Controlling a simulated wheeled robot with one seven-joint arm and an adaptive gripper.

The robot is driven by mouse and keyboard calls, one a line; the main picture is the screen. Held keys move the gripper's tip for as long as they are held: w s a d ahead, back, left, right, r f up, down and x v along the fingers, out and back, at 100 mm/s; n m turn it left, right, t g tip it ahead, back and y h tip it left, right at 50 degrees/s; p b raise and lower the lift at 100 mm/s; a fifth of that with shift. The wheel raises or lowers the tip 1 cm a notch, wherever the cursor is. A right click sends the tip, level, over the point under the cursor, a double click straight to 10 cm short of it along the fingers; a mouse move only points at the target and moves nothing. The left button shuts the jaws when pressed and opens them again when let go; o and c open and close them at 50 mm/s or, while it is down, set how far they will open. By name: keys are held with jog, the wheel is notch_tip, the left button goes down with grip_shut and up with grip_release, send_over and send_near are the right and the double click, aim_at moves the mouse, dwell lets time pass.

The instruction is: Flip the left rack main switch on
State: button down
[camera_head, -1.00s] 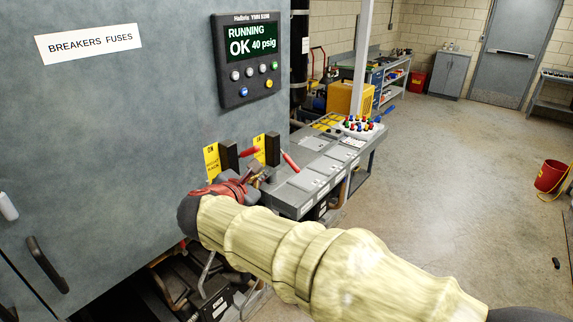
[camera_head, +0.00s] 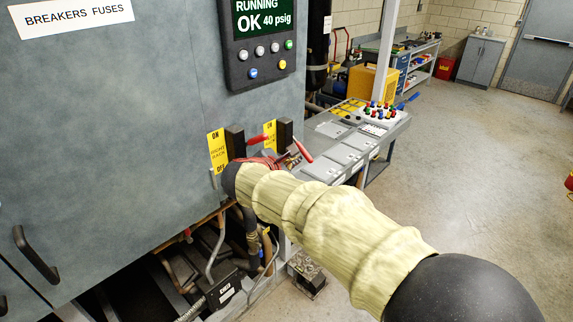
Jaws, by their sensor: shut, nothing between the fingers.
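Two switches sit on the cabinet front. The nearer has a black housing (camera_head: 235,142), a yellow plate (camera_head: 218,152) marked ON at top and OFF at bottom whose middle seems to read RIGHT RACK, and a red handle (camera_head: 256,139) sticking out and slightly up. The farther has a black housing (camera_head: 284,132), a yellow plate (camera_head: 270,134) with ON at top, and a red handle (camera_head: 301,149) slanting down. My gripper (camera_head: 288,161) is shut and empty, mostly hidden beyond my pale-sleeved arm, just below the two handles. Contact with a handle cannot be told.
A control panel (camera_head: 257,75) reading RUNNING OK 40 psig hangs above the switches. A grey console (camera_head: 345,152) stands right behind the gripper. Pipes and a hose (camera_head: 215,240) lie below the cabinet.

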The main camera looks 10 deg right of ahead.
aim_at(303, 153)
jog(key=shift+w+d+f, duration=0.2)
jog(key=shift+w+d, duration=0.1)
jog(key=shift+w, duration=0.1)
jog(key=shift+s+d+r+b, duration=0.3)
jog(key=shift+s+r+b, duration=0.2)
jog(key=shift+b, duration=0.45)
dwell(0.3)
jog(key=shift+s+d+r+b, duration=0.2)
jog(key=shift+r+b, duration=0.2)
jog(key=shift+r, duration=0.1)
jog(key=shift+s+d+r+b, duration=0.15)
jog(key=shift+s+r+b, duration=0.05)
jog(key=shift+r+b, duration=0.2)
jog(key=shift+r, duration=0.2)
